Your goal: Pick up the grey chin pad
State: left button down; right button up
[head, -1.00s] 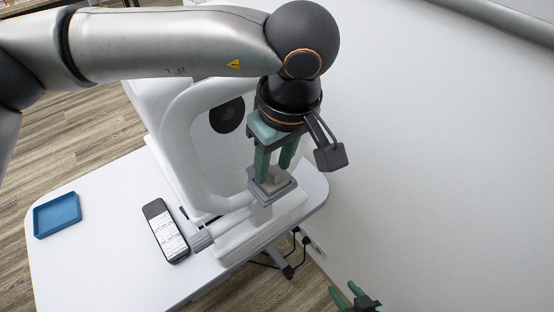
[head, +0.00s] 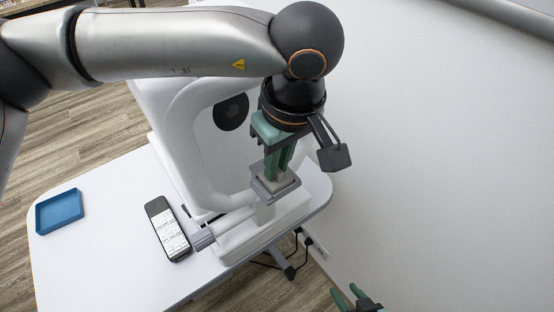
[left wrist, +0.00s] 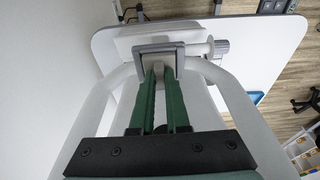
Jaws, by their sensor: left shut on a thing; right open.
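The grey chin pad (head: 279,183) is a small light-grey block in a darker grey square holder (head: 263,188) on the chin rest of the white eye-test machine (head: 170,110). My left gripper (head: 276,176) points down from above, its green fingers shut on the pad. In the left wrist view the pad (left wrist: 159,71) shows between the fingertips, at the grey holder (left wrist: 142,54); the fingers hide part of it. I cannot tell whether the pad is clear of the holder. My right gripper (head: 348,293) is open and empty at the bottom edge, low and away from the machine.
A blue tray (head: 60,226) lies on the left of the white table (head: 105,240). A white wall (head: 440,150) is on the right. Cables (head: 297,245) hang below the table edge.

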pick_arm(q)
jog(key=shift+r+p, duration=1.1)
jog(key=shift+r, duration=0.9)
